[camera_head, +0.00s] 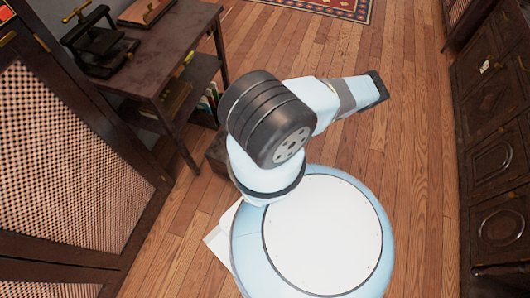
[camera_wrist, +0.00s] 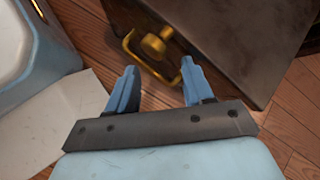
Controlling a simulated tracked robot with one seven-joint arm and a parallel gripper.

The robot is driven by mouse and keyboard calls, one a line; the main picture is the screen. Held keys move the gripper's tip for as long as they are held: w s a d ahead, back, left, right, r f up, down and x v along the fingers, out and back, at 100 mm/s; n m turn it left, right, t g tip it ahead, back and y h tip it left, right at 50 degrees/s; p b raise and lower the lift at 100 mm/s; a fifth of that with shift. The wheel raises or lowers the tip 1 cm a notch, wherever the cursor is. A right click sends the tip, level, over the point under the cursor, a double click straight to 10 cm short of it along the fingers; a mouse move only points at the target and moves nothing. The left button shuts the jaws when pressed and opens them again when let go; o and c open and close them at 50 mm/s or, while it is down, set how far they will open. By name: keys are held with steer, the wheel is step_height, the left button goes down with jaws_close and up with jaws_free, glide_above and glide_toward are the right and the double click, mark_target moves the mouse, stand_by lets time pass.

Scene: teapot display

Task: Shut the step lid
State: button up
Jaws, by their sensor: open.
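A dark box (camera_wrist: 235,40) with a brass latch (camera_wrist: 154,45) and a brass loop handle (camera_wrist: 146,66) fills the upper right of the wrist view. It appears to be the step, but I cannot tell how its lid stands. In the head view a small dark box (camera_head: 216,152) shows on the floor, partly hidden behind my arm. My gripper (camera_wrist: 158,68) is open, its two blue fingers apart, with the handle in front of and between the fingertips. I cannot tell whether they touch it. My arm hides the gripper in the head view.
A dark wooden table (camera_head: 155,55) with a shelf below and a black press (camera_head: 98,40) on top stands at the upper left. Lattice-panelled furniture (camera_head: 65,165) is at the left, a carved cabinet (camera_head: 495,150) at the right. Wooden floor (camera_head: 415,130) between is clear.

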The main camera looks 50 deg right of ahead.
steer(key=shift+s+d+f, duration=0.75)
steer(key=shift+s+d, duration=0.05)
steer(key=shift+s, duration=0.2)
steer(key=shift+s+d+f, duration=0.7)
steer(key=shift+s+d, duration=0.1)
steer(key=shift+s, duration=0.15)
